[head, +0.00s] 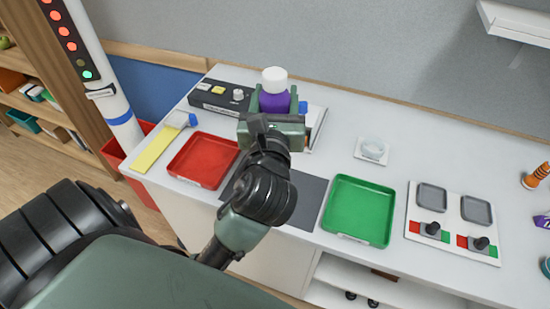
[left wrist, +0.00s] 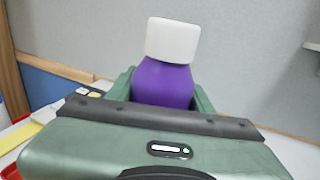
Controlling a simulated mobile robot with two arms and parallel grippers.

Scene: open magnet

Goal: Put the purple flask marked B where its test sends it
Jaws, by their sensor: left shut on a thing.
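The purple flask (head: 273,101) with a white cap stands upright between the fingers of my left gripper (head: 272,104), at the back of the white table. In the left wrist view the flask (left wrist: 165,83) rises between the green fingers (left wrist: 163,98), which are shut on it. No letter shows on its visible side, and its base is hidden by my gripper. A red tray (head: 202,160) lies left of my arm and a green tray (head: 358,211) lies right of it. A black device (head: 218,98) with a yellow button and a knob is just left of the flask. My right gripper is not in view.
A dark grey mat (head: 311,193) lies between the trays, partly behind my arm. A yellow strip (head: 155,148) lies at the left. A white panel (head: 453,222) with grey pads and switches is at the right.

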